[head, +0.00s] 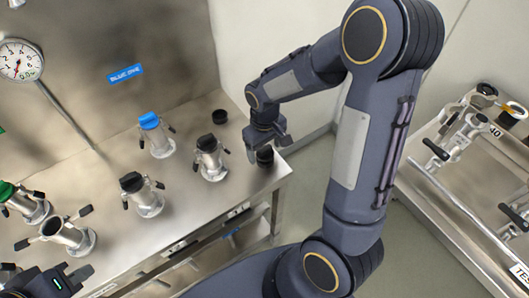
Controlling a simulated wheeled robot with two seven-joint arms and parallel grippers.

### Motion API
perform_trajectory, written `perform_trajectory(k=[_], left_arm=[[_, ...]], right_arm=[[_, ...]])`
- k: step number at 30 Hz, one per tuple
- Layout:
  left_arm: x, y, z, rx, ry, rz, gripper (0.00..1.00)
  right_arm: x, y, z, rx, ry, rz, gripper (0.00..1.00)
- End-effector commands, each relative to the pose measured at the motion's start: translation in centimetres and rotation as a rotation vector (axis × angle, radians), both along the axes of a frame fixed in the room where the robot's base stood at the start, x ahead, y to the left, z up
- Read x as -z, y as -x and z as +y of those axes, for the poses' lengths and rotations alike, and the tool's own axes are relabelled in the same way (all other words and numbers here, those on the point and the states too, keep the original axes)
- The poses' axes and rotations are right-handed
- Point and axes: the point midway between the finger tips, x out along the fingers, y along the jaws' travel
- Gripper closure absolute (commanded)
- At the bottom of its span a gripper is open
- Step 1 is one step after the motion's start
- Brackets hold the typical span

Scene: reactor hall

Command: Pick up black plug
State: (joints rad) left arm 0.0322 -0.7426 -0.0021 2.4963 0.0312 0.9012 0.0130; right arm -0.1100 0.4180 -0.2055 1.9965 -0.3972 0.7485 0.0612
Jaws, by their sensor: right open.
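A black plug (265,157) stands on the steel bench near its right corner. My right gripper (267,149) points down right above it, open, with its fingers at the plug's upper part; whether they touch it cannot be told. Another black plug (220,116) stands free on the bench farther back. Black caps also sit on two metal ports, one in the middle (207,143) and one to its left (131,182). My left gripper (42,284) is at the lower left corner, cut off by the frame, and its jaws cannot be made out.
A gauge (20,60) is at the upper left. A cart (432,205) with metal fittings stands at right.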

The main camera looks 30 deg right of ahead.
Motion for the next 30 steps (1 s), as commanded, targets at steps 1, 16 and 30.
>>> perform_trajectory(k=[1, 16, 30], left_arm=[[0.00, 0.00, 0.00, 0.000, 0.000, 0.000, 1.00], [0.02, 0.00, 0.00, 0.000, 0.000, 0.000, 1.00], [-0.03, 0.00, 0.00, 0.000, 0.000, 0.000, 1.00]], right_arm=[[0.37, 0.04, -0.02, 0.000, 0.000, 0.001, 0.26], [0.53, 0.00, -0.01, 0.000, 0.000, -0.001, 0.57], [0.04, -0.07, 0.00, 0.000, -0.001, -0.004, 0.74]])
